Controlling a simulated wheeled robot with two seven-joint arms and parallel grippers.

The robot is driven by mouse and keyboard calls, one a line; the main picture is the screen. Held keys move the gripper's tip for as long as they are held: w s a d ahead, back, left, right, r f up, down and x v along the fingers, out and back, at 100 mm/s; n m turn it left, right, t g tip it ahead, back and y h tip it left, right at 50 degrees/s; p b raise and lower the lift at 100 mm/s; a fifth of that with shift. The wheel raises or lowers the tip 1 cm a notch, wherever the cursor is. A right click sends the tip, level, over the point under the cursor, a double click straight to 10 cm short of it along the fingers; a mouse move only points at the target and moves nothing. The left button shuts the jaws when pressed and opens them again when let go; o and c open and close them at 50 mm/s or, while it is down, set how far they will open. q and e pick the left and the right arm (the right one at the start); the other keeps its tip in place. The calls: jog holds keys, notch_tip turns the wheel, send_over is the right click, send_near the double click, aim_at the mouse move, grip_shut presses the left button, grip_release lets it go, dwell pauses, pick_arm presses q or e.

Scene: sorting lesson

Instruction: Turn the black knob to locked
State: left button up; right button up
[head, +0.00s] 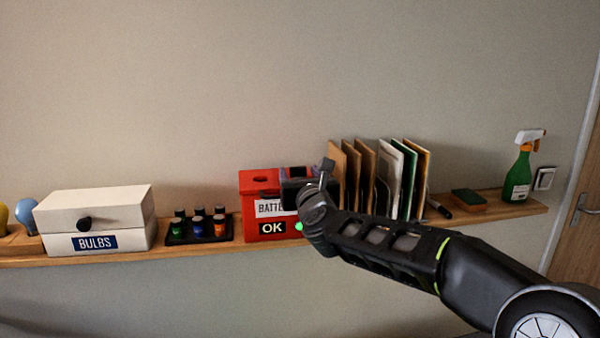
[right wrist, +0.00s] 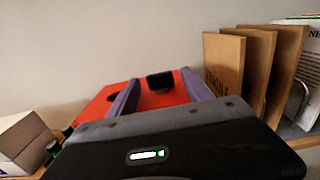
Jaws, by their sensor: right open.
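A black knob (right wrist: 160,80) stands on the top of the red battery box (head: 246,205), towards its right side. My right gripper (head: 298,171) is over that part of the box, its purple fingers apart. In the right wrist view the fingers show on either side of the knob, with a gap at each side; I cannot tell whether the tips are level with it. The gripper body and arm cover the box's right part and part of its label. No lock marking can be made out. My left gripper is out of view.
On the wooden shelf (head: 190,248), a white bulbs box (head: 105,212) with a round black front knob and a tray of small bottles (head: 176,239) stand left. Upright folders (head: 366,175) stand close right of my gripper. A sponge (head: 468,199) and spray bottle (head: 518,180) are farther right.

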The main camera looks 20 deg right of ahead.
grip_shut()
dwell(0.5)
